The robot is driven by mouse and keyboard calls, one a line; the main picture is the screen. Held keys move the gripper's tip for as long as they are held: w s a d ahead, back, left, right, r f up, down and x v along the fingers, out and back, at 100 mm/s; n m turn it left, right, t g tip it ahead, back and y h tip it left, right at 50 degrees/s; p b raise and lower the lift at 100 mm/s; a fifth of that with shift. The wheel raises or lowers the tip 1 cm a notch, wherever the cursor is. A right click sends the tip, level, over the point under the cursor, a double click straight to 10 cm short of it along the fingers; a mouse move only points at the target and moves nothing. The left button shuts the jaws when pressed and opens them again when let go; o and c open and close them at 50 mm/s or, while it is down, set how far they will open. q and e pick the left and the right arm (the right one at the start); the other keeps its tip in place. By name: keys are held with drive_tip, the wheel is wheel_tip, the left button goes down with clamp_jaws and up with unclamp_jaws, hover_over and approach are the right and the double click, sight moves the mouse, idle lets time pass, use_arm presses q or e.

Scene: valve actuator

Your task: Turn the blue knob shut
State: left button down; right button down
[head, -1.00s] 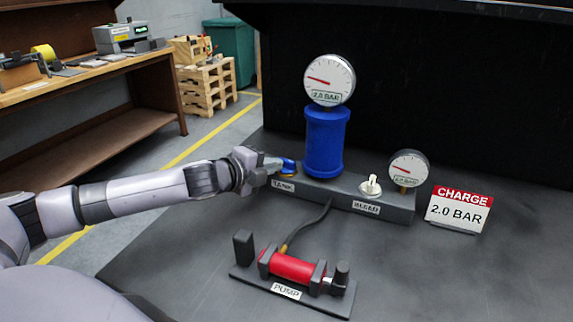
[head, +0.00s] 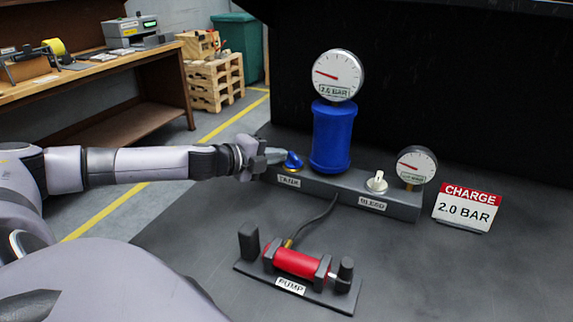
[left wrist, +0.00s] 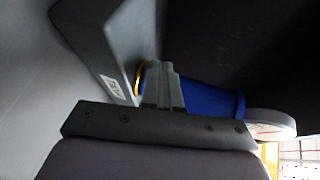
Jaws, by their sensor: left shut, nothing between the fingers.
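The blue knob (head: 293,160) sits on a yellow-gold base at the left end of the grey manifold block (head: 335,192), above the TANK label (head: 289,181). My left gripper (head: 277,155) is shut with nothing in its fingers. Its fingertips are close to the left side of the knob; I cannot tell if they touch. In the left wrist view the shut fingers (left wrist: 163,85) hide the knob, and only a yellow edge of its base (left wrist: 137,80) shows beside them. My right gripper is not in view.
The blue tank (head: 332,138) with a gauge (head: 337,75) stands just right of the knob. A white BLEED knob (head: 377,182) and small gauge (head: 416,165) are further right. The red pump (head: 298,262) lies in front. A CHARGE 2.0 BAR sign (head: 467,208) stands at right.

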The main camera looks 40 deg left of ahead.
use_arm(q)
drive_tip(key=m+h, duration=0.2)
drive_tip(key=m+g+h, duration=0.1)
drive_tip(key=shift+w+a+h+b, duration=0.2)
drive_tip(key=shift+w+h+b, duration=0.05)
drive_tip(key=shift+h+b, duration=0.05)
drive_tip(key=shift+w+m+g+h, duration=0.2)
drive_tip(key=shift+m+g+h, duration=0.3)
drive_tip(key=shift+h, duration=0.4)
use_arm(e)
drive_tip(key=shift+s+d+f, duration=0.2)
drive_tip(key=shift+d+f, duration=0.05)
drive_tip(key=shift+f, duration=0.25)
use_arm(q)
drive_tip(key=shift+w+m+g+h, duration=0.15)
drive_tip(key=shift+m+g+h, duration=0.15)
drive_tip(key=shift+m+h, duration=0.3)
drive_tip(key=shift+w+m+g+h, duration=0.35)
drive_tip(key=shift+m+g+h, duration=0.4)
drive_tip(key=shift+m, duration=0.25)
drive_tip(key=shift+w+a, duration=0.25)
drive_tip(key=shift+w, duration=0.3)
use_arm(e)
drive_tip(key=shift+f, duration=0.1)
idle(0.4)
use_arm(q)
drive_tip(key=shift+a+r, duration=0.1)
idle(0.3)
